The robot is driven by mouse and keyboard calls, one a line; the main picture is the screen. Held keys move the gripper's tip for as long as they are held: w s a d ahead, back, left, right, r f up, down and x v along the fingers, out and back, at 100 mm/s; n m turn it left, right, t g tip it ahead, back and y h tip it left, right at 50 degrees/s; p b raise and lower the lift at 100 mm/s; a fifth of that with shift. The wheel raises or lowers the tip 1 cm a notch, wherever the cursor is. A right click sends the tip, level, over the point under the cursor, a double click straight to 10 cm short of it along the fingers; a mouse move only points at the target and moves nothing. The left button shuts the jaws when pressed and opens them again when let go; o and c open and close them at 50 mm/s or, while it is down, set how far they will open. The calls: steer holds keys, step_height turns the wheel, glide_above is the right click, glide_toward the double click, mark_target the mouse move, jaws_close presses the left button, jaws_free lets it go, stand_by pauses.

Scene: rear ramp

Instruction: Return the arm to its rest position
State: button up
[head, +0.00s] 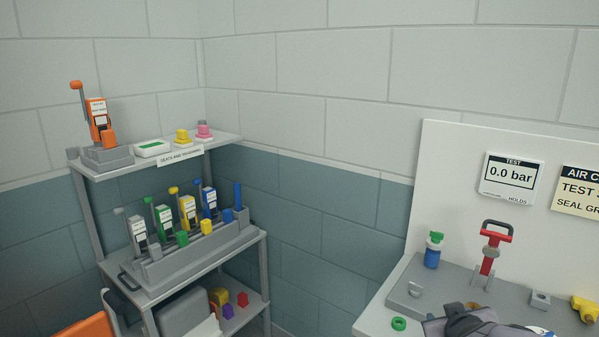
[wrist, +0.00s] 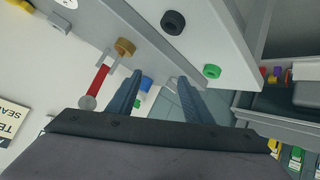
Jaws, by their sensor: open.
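My gripper (wrist: 159,77) shows in the wrist view with its two dark fingers apart and nothing held between them. In the head view only a dark part of my arm (head: 460,323) shows at the bottom right, in front of the bench; the fingertips cannot be made out there. In the wrist view a blue bottle (wrist: 146,84) shows in the gap between the fingers, beyond them. A red-handled tool (wrist: 97,82) and a brass knob (wrist: 125,47) lie left of the fingers. A green ring (wrist: 212,71) and a black ring (wrist: 173,22) lie on the bench to the right and above.
In the head view the grey bench (head: 375,313) carries the blue bottle with green cap (head: 433,252), red tool (head: 490,262) and green ring (head: 399,324). A back panel (head: 450,170) holds a 0.0 bar gauge (head: 512,178). A shelf rack (head: 262,240) with several coloured devices stands left.

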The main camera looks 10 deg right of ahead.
steer(key=s+a+f+g+y+b, duration=0.1)
steer(key=s+a+f+g+y, duration=0.15)
steer(key=s+a+f, duration=0.45)
steer(key=s+a+f+g+y, duration=0.1)
steer(key=s+a+f+g, duration=0.25)
steer(key=a, duration=0.55)
steer(key=s+a+f+g+y+b, duration=0.1)
steer(key=s+a+f+g, duration=0.25)
steer(key=s+a, duration=0.35)
step_height(320, 180, up, 12)
steer(key=a+p, duration=0.2)
steer(key=p, duration=1.1)
steer(key=shift+s+a+f+n, duration=0.2)
steer(key=shift+s+n, duration=0.2)
steer(key=shift+y, duration=0.25)
